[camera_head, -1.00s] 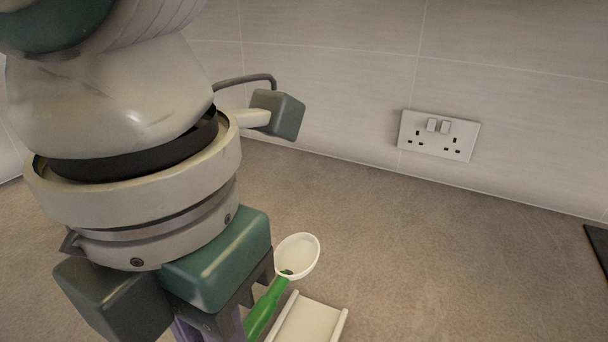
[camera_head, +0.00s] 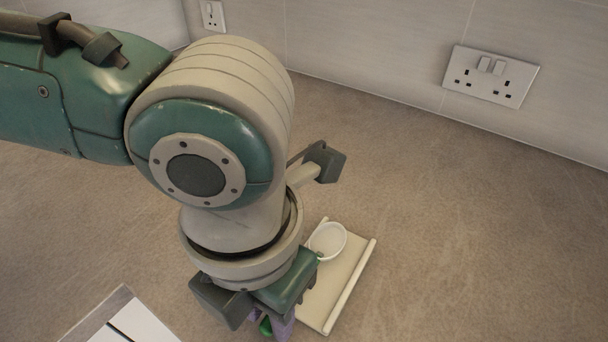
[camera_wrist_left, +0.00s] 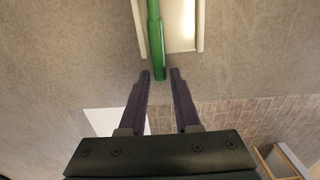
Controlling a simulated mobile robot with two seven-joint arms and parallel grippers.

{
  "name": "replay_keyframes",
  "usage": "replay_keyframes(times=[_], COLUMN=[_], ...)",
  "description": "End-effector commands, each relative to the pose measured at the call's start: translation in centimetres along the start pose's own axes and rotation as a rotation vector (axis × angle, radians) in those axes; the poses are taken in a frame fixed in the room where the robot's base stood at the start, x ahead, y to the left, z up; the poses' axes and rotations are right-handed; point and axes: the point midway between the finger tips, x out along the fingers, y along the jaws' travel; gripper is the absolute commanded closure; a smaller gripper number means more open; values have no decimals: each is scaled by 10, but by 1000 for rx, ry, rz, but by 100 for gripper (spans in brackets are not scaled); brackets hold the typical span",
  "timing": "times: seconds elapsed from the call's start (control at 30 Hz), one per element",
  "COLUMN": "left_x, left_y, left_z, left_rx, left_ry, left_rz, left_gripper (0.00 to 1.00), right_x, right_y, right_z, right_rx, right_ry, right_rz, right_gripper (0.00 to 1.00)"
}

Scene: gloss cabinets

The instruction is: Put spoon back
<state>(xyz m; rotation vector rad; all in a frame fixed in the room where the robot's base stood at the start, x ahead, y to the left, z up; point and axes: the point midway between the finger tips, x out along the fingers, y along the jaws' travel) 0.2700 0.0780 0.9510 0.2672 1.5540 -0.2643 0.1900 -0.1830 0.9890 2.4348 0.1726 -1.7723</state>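The spoon has a white bowl (camera_head: 327,241) and a green handle (camera_head: 265,327). In the head view its bowl lies over the far left part of a cream spoon rest (camera_head: 346,282) with raised side rails. In the left wrist view the green handle (camera_wrist_left: 155,38) runs between the rails of the rest (camera_wrist_left: 199,30), nearer the left one, and sticks out past the near edge. My left gripper (camera_wrist_left: 160,75) is open, with the handle's end between or just ahead of its fingertips and a gap on each side. My left arm hides part of the handle in the head view. My right gripper is not in view.
The brown worktop (camera_head: 455,240) is clear to the right of the rest. A tiled wall with a double socket (camera_head: 491,76) stands behind. A white surface with a dark line (camera_head: 135,322) shows at lower left. Brick-patterned floor (camera_wrist_left: 245,122) shows in the wrist view.

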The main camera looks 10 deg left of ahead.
Motion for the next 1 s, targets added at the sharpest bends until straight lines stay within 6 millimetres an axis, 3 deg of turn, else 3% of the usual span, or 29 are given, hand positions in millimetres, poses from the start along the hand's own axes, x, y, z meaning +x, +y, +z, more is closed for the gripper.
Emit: replay_keyframes(times=[0.17,0.37,0.53,0.8,1.0], left_x=[0,0,8,-56,-88], left_y=[0,0,0,-2,-2], left_z=[0,0,0,-2,-2], left_rx=[-1,-1,-1,0,-2], left_ry=[0,0,-1,-5,-2], left_rz=[0,0,0,-3,-1], left_gripper=[50,50,50,50,50], right_x=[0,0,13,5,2], right_y=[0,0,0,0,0], right_z=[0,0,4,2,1], right_rx=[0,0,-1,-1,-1], right_ry=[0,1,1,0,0], right_rz=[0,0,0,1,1], right_gripper=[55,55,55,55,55])
